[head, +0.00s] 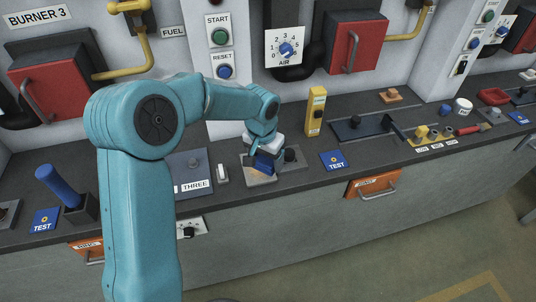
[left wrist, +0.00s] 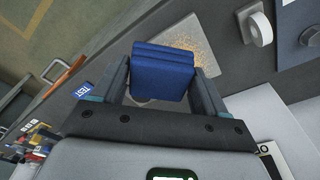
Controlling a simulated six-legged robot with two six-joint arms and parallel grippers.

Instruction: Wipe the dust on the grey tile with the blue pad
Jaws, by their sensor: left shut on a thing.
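The blue pad (head: 264,164) is held in my left gripper (head: 266,154), low over the grey tile (head: 262,181) on the dark counter. In the left wrist view the pad (left wrist: 163,70) sits between the two fingers of the shut left gripper (left wrist: 162,82). The tile (left wrist: 208,62) lies beyond the pad there, with speckled tan dust (left wrist: 190,30) on it. The pad hides part of the tile, and I cannot tell whether they touch. My right gripper is not in view.
A yellow box (head: 316,112) stands behind to the right. A blue TEST card (head: 333,160) lies flat on the counter. An orange drawer (head: 374,184) is below.

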